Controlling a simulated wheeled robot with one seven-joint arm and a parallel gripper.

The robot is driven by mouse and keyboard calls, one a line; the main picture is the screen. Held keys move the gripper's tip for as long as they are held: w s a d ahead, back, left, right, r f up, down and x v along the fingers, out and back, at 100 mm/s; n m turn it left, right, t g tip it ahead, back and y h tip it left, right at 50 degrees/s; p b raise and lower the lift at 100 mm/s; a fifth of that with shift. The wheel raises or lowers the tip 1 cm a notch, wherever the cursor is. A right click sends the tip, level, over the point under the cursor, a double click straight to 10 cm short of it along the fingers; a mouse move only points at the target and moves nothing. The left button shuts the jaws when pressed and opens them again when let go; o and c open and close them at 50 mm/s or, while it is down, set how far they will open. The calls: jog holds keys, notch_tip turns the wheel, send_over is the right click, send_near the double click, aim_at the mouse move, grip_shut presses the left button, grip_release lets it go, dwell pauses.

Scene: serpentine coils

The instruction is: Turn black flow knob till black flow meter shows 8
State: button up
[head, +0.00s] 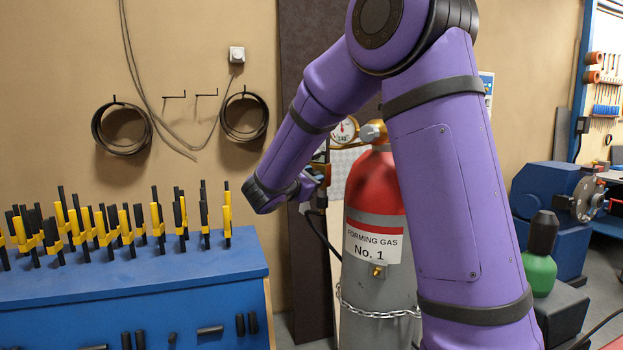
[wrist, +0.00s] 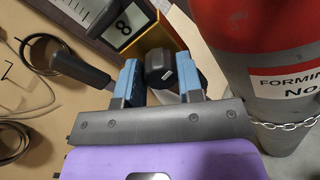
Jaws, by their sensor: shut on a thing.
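In the wrist view, the black flow knob (wrist: 160,70) sits between the two blue fingers of my gripper (wrist: 158,64). The gripper is shut on the knob, one finger on each side. Just above the knob, a tilted dark-framed white panel (wrist: 124,25) carries a black figure 8, seemingly the black flow meter's reading. A grey strip with scale-like marks lies at its upper left. In the head view, my gripper (head: 319,184) is small, left of the gas cylinder, and my arm partly blocks the view. The knob and reading cannot be made out there.
A red and grey cylinder (head: 377,283) labelled "Forming Gas No. 1" stands close right of the gripper, with a chain (head: 372,312) around it. A round gauge (head: 344,131) is above. A blue bench (head: 130,295) with yellow and black tools stands left. A black handle (wrist: 80,70) lies left of the fingers.

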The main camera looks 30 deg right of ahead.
jog(key=o, duration=0.9)
jog(key=v, duration=1)
jog(key=shift+s+a, duration=0.15)
jog(key=shift+a, duration=0.2)
